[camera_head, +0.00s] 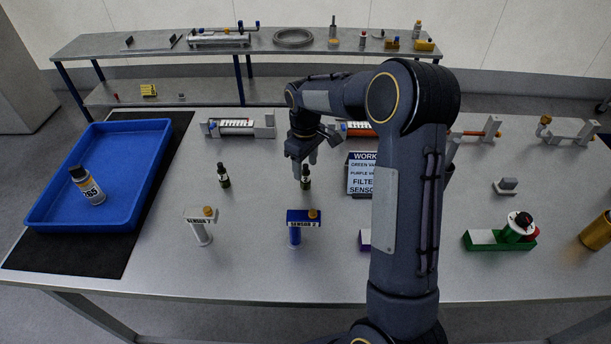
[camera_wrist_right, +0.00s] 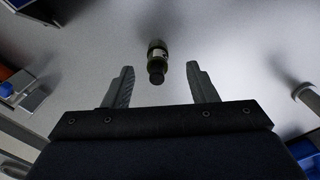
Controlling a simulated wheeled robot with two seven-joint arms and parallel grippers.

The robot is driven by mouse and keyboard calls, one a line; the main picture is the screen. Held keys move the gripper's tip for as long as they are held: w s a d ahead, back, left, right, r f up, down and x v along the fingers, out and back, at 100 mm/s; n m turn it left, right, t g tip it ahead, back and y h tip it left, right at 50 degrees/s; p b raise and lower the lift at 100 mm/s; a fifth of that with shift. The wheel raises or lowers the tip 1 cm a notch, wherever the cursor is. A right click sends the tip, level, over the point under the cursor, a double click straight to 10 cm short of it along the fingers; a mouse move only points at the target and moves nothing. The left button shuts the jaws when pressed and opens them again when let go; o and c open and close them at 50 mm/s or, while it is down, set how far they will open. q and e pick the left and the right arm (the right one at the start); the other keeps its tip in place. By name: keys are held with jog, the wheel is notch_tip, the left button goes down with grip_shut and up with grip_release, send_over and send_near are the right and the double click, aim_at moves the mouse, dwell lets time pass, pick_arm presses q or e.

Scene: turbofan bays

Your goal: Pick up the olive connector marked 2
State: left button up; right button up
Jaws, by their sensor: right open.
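Two small dark olive connectors stand upright on the metal table in the head view, one at the left (camera_head: 224,178) and one near the middle (camera_head: 306,182). My right gripper (camera_head: 305,168) is over the middle one, fingers pointing down. In the right wrist view that olive connector (camera_wrist_right: 157,58) is in line with the gap between my open right fingers (camera_wrist_right: 160,76), just beyond their tips, and I see no contact. A pale band shows on it, but no number is readable. My left gripper is not in view.
A blue stand labelled SENSOR 2 (camera_head: 303,217) and a white stand labelled SENSOR 1 (camera_head: 200,215) are on the near side. A sign (camera_head: 360,184) stands just right of my gripper.

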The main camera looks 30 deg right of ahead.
aim_at(306, 171)
notch_tip(306, 171, down, 5)
jog(key=shift+w+d+r+p, duration=0.1)
jog(key=shift+w+d+p, duration=0.05)
jog(key=shift+p, duration=0.35)
jog(key=c, duration=1.1)
